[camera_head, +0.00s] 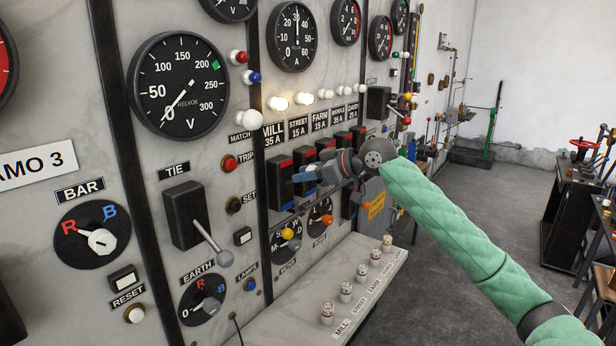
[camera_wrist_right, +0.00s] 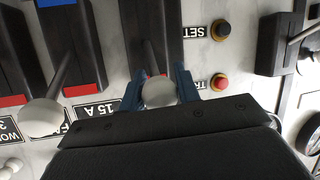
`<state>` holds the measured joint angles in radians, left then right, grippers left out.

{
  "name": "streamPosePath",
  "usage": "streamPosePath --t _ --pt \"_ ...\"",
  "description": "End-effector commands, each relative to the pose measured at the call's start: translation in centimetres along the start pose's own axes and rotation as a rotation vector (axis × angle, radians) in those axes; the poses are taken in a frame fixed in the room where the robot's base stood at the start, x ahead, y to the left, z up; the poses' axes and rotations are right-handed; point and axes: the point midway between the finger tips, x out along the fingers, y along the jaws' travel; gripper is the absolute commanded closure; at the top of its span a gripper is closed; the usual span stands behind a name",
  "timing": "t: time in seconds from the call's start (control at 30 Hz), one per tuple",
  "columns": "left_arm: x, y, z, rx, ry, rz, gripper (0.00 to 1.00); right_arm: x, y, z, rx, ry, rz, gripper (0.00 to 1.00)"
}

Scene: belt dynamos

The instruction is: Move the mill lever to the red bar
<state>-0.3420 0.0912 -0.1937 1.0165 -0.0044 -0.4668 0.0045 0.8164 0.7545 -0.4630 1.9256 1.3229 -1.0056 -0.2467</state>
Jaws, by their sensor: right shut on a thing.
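The mill switch housing (camera_head: 281,183) is the nearest black box in the row, under the label MILL 35 A (camera_head: 273,135). A red bar (camera_head: 284,163) crosses its label end. My right gripper (camera_head: 307,174) is at the front of this housing, its blue fingers pointing left. In the right wrist view, the mill lever's pale round knob (camera_wrist_right: 160,92) is between the two blue fingers, and the gripper is shut on it. The lever's dark shaft runs up from the knob, near the red end of the housing. In the head view, the knob is hidden by the fingers. My left gripper is out of view.
Similar switch levers stand close beside; the neighbouring knob (camera_wrist_right: 40,118) is left of my fingers in the wrist view. The red TRIP button (camera_head: 230,163) and tie lever (camera_head: 210,240) are to the left. A shelf with several small fuses (camera_head: 345,290) lies below.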

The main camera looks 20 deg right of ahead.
Motion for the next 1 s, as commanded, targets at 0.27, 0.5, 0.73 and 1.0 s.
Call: streamPosePath --t 0.27,0.5,0.73,1.0 --pt "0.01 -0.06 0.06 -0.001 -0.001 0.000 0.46 0.01 0.18 -0.44 0.000 0.003 0.002 1.00" --pt "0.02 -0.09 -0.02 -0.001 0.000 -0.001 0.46 0.02 0.17 -0.44 -0.001 0.004 0.002 1.00" --pt "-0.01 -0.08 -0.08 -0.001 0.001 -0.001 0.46 0.05 0.13 -0.39 0.000 0.003 0.001 0.47" --pt "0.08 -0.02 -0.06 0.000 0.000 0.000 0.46 -0.02 0.09 -0.28 0.000 0.002 0.001 0.47"
